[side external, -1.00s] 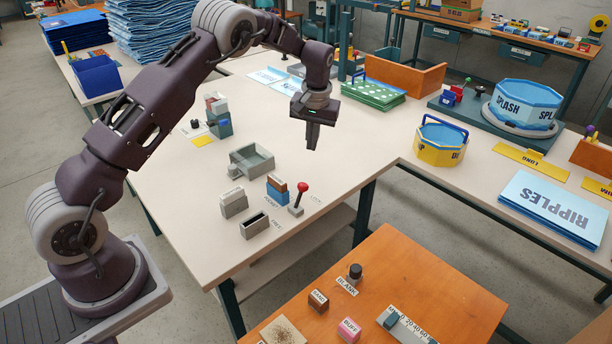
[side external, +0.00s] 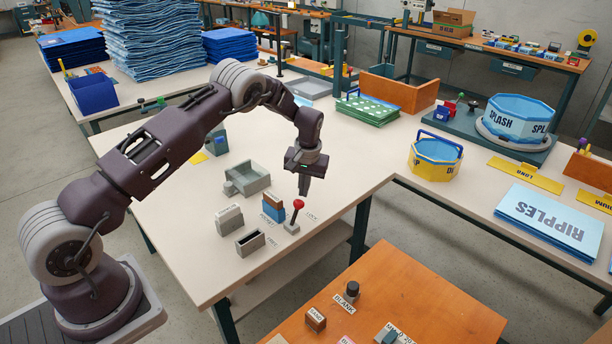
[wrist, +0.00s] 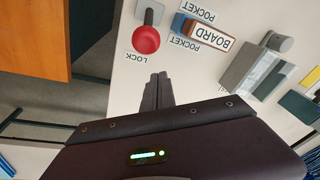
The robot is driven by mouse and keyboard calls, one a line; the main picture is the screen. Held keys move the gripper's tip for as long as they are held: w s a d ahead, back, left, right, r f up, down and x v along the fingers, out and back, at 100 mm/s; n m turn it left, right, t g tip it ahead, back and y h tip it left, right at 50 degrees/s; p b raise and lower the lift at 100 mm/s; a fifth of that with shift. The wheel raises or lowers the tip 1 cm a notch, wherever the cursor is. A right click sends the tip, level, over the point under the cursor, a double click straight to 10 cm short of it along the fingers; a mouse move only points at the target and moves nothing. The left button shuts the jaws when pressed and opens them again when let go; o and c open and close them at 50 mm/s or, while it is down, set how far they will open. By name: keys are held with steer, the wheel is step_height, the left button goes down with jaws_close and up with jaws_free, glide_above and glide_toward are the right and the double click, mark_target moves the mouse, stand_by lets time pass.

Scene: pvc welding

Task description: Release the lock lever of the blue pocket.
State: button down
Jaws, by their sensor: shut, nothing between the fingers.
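The lock lever has a red knob (side external: 298,204) on a grey stem and a small grey base (side external: 292,228), beside a LOCK label. It leans slightly right in the side view. The blue pocket (side external: 270,212) stands just left of it, with a brown-topped board block (side external: 272,201) in it. In the wrist view the red knob (wrist: 146,40) is just ahead of my fingertips, and the blue pocket (wrist: 178,24) is to its right. My gripper (side external: 303,193) is shut and empty, pointing down close above the knob. Whether it touches the knob I cannot tell.
A grey block (side external: 229,220) and a grey slotted holder (side external: 250,243) stand left of the lever. A grey open tray (side external: 247,178) is behind them. The white tabletop to the right of the lever is clear up to its edge.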

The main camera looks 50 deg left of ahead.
steer(key=shift+s+d+r, duration=0.25)
steer(key=shift+s+d, duration=0.25)
steer(key=shift+s, duration=0.15)
steer(key=shift+s+d+r, duration=0.25)
steer(key=shift+s+d, duration=0.2)
steer(key=shift+s, duration=0.2)
steer(key=shift+s, duration=0.1)
steer(key=shift+s+r+t, duration=0.15)
steer(key=shift+s+t, duration=0.05)
steer(key=shift+t, duration=0.2)
steer(key=shift+s, duration=0.1)
steer(key=shift+s+r+t, duration=0.25)
steer(key=shift+s+t, duration=0.25)
steer(key=shift+t, duration=0.2)
steer(key=shift+s+r+t, duration=0.25)
steer(key=shift+s+t, duration=0.8)
steer(key=shift+t, duration=0.15)
steer(key=shift+s+r, duration=0.1)
steer(key=shift+s, duration=0.95)
